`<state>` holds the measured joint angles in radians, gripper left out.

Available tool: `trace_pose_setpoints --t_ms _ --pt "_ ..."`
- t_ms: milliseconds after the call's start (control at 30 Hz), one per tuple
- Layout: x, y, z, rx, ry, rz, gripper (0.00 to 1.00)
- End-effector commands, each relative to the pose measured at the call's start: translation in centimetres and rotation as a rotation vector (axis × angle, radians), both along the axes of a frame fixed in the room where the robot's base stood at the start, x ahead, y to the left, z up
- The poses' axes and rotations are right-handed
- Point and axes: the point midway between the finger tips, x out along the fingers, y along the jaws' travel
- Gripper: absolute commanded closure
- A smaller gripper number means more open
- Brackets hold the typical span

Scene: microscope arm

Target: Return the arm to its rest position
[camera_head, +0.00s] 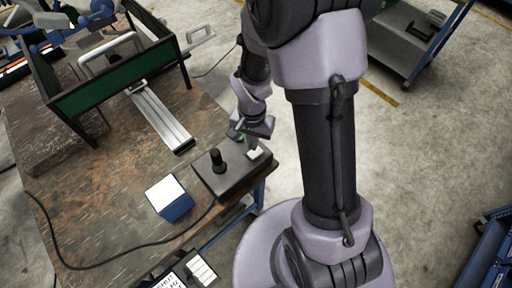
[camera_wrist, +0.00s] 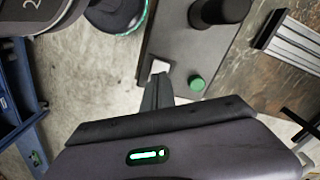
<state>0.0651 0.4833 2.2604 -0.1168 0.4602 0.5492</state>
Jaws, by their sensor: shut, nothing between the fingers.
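A dark control box (camera_head: 228,176) sits at the right edge of the worktable, with a black joystick (camera_head: 217,160), a white square button (camera_head: 256,154) and a green round button. In the wrist view the green button (camera_wrist: 197,83) is right of the white button (camera_wrist: 159,67), and the joystick (camera_wrist: 212,12) is farther up. My gripper (camera_wrist: 158,78) is shut and empty, its fingertips right by the white button. I cannot tell whether they touch it. A blue and grey jointed arm (camera_head: 62,38) shows partly at the table's far left, behind a green-panelled frame.
The worktable (camera_head: 75,200) also holds a blue box with a white top (camera_head: 168,197), a metal rail (camera_head: 160,118) and a black cable. The green-panelled frame (camera_head: 110,88) stands behind. A grey cart (camera_head: 405,40) is at upper right.

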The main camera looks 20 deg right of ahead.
Motion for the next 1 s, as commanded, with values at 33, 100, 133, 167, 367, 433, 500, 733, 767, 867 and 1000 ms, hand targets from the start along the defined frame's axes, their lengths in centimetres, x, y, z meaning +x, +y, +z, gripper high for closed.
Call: trace_pose_setpoints --t_ms 33,100,133,167,367,433,500,733,767,867,1000 --pt "0.0 0.0 0.9 0.0 -0.001 0.0 1.0" --pt "0.0 0.0 1.7 0.0 0.0 0.0 1.0" --pt "0.0 0.0 2.1 0.0 0.0 0.0 1.0" --pt "0.0 0.0 2.4 0.0 0.0 0.0 1.0" --pt "0.0 0.0 3.3 0.0 0.0 0.0 1.0" --pt "0.0 0.0 3.2 0.0 0.0 0.0 1.0" --pt "0.0 0.0 3.2 0.0 0.0 0.0 1.0" --pt "0.1 0.1 3.8 0.001 -0.018 0.008 1.0" --pt "0.2 0.3 4.6 0.003 -0.035 0.015 1.0" --pt "-0.4 1.2 8.9 0.015 -0.14 0.067 1.0" --pt "-4.6 3.3 14.9 0.044 -0.319 0.177 1.0"
